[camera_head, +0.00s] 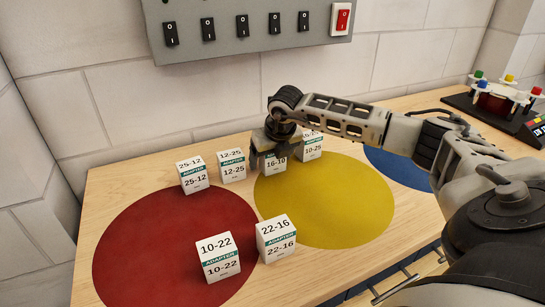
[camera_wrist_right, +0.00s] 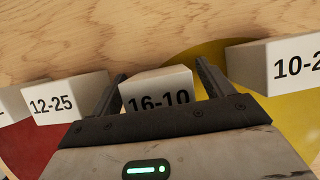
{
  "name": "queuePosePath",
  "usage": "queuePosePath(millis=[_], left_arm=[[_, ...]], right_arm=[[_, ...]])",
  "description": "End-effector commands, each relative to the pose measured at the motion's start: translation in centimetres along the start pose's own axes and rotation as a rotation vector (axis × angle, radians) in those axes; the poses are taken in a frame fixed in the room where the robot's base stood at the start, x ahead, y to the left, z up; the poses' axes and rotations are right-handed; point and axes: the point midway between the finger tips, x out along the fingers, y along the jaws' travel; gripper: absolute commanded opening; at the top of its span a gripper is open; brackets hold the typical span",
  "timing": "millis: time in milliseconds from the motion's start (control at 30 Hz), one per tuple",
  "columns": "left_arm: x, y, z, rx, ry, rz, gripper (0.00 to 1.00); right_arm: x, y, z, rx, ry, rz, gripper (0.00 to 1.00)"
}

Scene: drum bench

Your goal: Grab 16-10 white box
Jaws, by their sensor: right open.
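The white 16-10 box (camera_head: 273,164) stands in the back row on the bench, partly hidden under my right gripper in the head view. Its label shows "16-10". In the right wrist view the 16-10 box (camera_wrist_right: 157,88) lies between the two dark fingers of my right gripper (camera_wrist_right: 160,82). The fingers are open, one on each side of the box, with a small gap visible at each side. In the head view my right gripper (camera_head: 272,143) is right over the box. My left gripper does not show.
A 12-25 box (camera_head: 232,166) stands just left and a 10-25 box (camera_head: 311,148) just right. A 25-12 box (camera_head: 193,177), a 10-22 box (camera_head: 218,259) and a 22-16 box (camera_head: 276,240) stand around the red circle (camera_head: 140,250). The yellow circle (camera_head: 335,205) is mostly clear.

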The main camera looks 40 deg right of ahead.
Motion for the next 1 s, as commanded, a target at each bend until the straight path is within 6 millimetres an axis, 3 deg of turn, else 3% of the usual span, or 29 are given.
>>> queuePosePath(millis=[133,333,767,1000], left_arm=[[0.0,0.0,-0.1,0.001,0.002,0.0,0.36],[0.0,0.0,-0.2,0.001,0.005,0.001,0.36],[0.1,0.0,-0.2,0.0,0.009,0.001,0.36],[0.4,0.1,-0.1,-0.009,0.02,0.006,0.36]], right_arm=[[0.0,0.0,0.0,0.0,0.0,0.0,0.8],[0.0,0.0,0.0,0.0,0.0,0.0,0.29],[-0.7,0.0,0.3,0.002,-0.002,0.001,0.29],[-4.1,0.2,0.9,-0.003,-0.004,0.0,0.29]])
